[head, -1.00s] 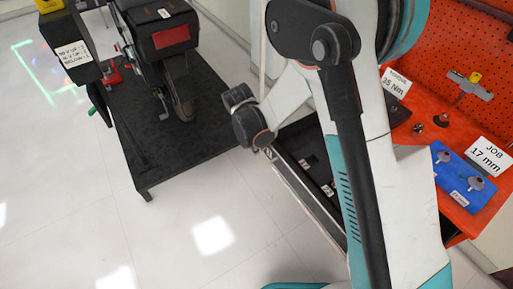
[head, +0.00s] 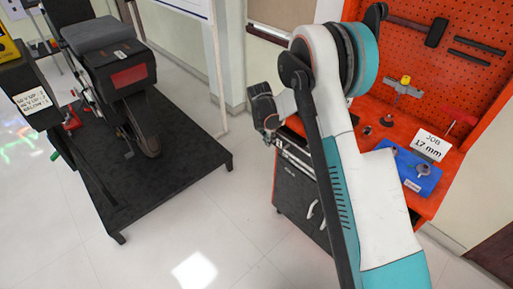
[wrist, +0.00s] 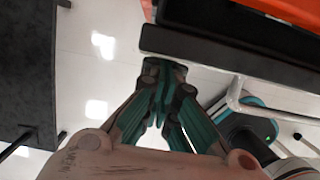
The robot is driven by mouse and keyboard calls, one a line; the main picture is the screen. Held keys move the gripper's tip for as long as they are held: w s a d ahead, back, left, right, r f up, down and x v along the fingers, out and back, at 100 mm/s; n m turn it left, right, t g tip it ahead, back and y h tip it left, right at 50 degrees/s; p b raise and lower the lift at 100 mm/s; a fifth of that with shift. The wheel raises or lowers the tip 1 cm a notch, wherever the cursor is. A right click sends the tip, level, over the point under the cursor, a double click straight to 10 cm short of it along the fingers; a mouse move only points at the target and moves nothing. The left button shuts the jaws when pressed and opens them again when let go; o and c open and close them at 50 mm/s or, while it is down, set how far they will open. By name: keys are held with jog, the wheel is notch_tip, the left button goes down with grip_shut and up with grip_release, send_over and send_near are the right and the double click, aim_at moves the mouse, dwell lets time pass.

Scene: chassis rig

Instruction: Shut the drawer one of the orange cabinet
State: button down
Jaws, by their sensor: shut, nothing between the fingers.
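The orange cabinet (head: 440,200) stands at the right of the head view, with a dark lower body and pale handles. Its top drawer shows beside my arm as a dark edge with a silver rail (head: 293,157); it appears to stand out from the cabinet. My arm hides much of it, so how far it is open is unclear. In the wrist view the dark drawer front (wrist: 230,57) and a pale bar handle (wrist: 236,93) lie ahead and right. My gripper (wrist: 163,70) is shut and empty, its tips close to the front's left end; contact cannot be told.
A black platform (head: 180,165) carrying a dark machine (head: 105,70) stands at the left. The pale floor (head: 190,225) between is clear.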

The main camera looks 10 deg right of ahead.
jog(key=shift+w+d, duration=0.75)
jog(key=shift+d, duration=0.35)
jog(key=shift+w+d, duration=0.75)
jog(key=shift+d, duration=0.3)
jog(key=shift+s+a, duration=0.15)
jog(key=shift+a, duration=0.2)
jog(key=s+a, duration=0.2)
jog(key=a, duration=0.1)
notch_tip(320, 180, up, 23)
jog(key=m+t+p, duration=0.1)
jog(key=m+p, duration=0.3)
jog(key=m, duration=0.2)
send_over(277, 133)
jog(key=s+a, duration=0.3)
jog(key=s, duration=0.6)
jog(key=s+d+r+m+t+y, duration=0.1)
jog(key=s+d+r+m, duration=0.1)
jog(key=s+r+m, duration=0.55)
jog(key=s+d+r+m+t+y, duration=0.1)
jog(key=s+m+t, duration=0.2)
jog(key=s+m, duration=0.8)
jog(key=s, duration=1.3)
jog(key=shift+s+r+t, duration=0.2)
jog(key=shift+r+t, duration=0.1)
